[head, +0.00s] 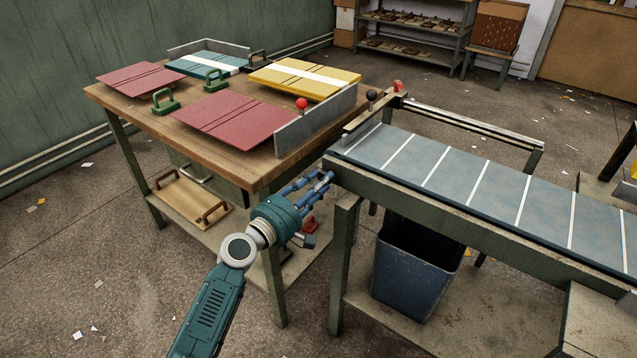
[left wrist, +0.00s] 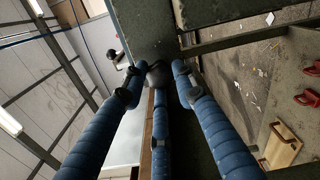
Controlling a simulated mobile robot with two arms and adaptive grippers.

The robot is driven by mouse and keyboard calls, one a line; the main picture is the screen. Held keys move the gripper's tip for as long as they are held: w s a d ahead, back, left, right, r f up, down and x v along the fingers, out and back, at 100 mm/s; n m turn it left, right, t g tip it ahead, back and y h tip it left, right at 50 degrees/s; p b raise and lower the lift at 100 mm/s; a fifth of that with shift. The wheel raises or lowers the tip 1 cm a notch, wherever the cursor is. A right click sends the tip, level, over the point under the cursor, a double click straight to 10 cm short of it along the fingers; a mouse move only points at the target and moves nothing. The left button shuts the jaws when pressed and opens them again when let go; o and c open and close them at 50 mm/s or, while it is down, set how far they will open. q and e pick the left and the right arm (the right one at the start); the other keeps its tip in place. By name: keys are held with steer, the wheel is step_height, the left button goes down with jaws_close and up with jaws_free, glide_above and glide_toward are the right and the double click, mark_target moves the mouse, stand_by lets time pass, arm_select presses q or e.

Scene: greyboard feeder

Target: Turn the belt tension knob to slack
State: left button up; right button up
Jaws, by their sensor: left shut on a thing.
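The conveyor (head: 455,178) runs from the middle of the head view to the right, with a grey-blue belt crossed by white lines. My left gripper (head: 322,180) is at the near-left end of its green frame, its blue fingers reaching the frame's end. In the left wrist view the three fingers (left wrist: 160,82) are closed around a dark round knob (left wrist: 157,73) on the frame, which I take as the belt tension knob. The fingers hide most of it, and its turn position cannot be read. In the head view the knob is hidden behind the fingers. My right gripper is not in view.
A wooden table (head: 255,165) with red, teal and yellow boards stands to the left, close to my left arm. A blue bin (head: 415,268) sits under the conveyor. A black ball knob (head: 371,95) and red ball (head: 302,103) stand nearby. Floor in front is open.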

arm_select(q)
steer(key=shift+s+d+f, duration=0.1)
steer(key=shift+f, duration=0.1)
steer(key=o, duration=1)
steer(key=shift+o, duration=0.7)
steer(key=shift+r, duration=0.15)
steer(key=v, duration=1.2)
